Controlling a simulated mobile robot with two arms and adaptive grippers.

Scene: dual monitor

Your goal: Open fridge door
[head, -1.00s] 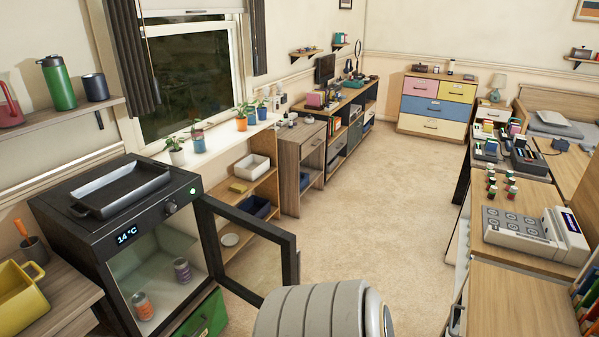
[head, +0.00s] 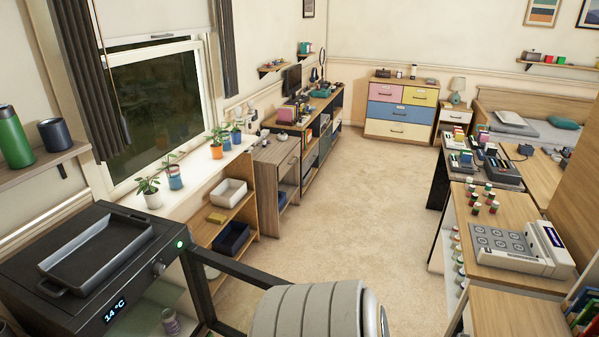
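The small black fridge (head: 125,290) is at the lower left of the head view, with a lit 14 °C display on its front. Its door (head: 240,270) is open and swung out to the right. Its lower part is cut off by the frame edge and partly hidden by my grey arm link. A can (head: 171,322) shows inside the open fridge. Neither gripper is in view.
A grey tray (head: 100,255) lies on top of the fridge. A wooden shelf unit (head: 248,212) stands just beyond the door. A desk with a white keypad device (head: 520,250) is at the right. The carpet (head: 350,215) between is clear.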

